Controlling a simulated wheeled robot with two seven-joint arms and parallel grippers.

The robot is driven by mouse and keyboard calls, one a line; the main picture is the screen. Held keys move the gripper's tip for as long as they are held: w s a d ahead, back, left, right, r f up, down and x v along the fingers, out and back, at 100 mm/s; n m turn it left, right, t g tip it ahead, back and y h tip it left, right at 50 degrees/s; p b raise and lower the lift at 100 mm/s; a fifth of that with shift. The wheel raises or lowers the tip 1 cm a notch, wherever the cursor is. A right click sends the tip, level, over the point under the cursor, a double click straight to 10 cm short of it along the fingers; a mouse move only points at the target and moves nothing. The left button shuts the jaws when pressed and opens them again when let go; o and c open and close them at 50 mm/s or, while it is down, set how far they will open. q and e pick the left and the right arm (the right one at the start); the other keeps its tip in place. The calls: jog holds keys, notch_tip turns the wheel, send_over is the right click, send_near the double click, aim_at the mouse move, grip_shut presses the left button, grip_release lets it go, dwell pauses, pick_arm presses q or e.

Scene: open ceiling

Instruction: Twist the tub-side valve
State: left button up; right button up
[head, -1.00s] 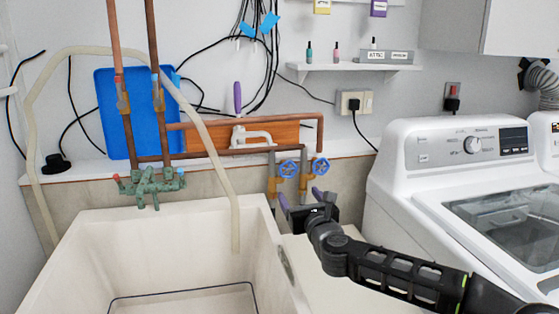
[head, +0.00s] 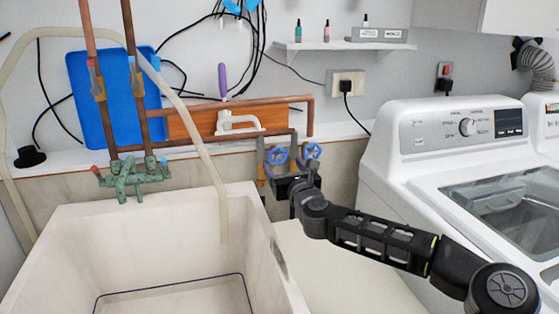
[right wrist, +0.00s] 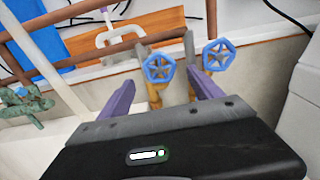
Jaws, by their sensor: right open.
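My right gripper (head: 291,174) is just below and in front of the handles. In the right wrist view my right gripper (right wrist: 159,80) is open, its purple fingers spread either side of the tub-side handle's line. Contact cannot be told. My left gripper is out of view.
The pale utility tub (head: 170,235) is at left, with a hose (head: 212,172) hanging into it and a green faucet (head: 132,178) behind. The white washer (head: 435,185) stands close on the right. Copper pipes (head: 250,103) run along the wall behind the valves.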

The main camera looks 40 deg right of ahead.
aim_at(278, 158)
jog(key=shift+x, duration=2.3)
jog(key=shift+c, duration=0.2)
jog(key=c, duration=1.3)
jog(key=shift+n, duration=0.4)
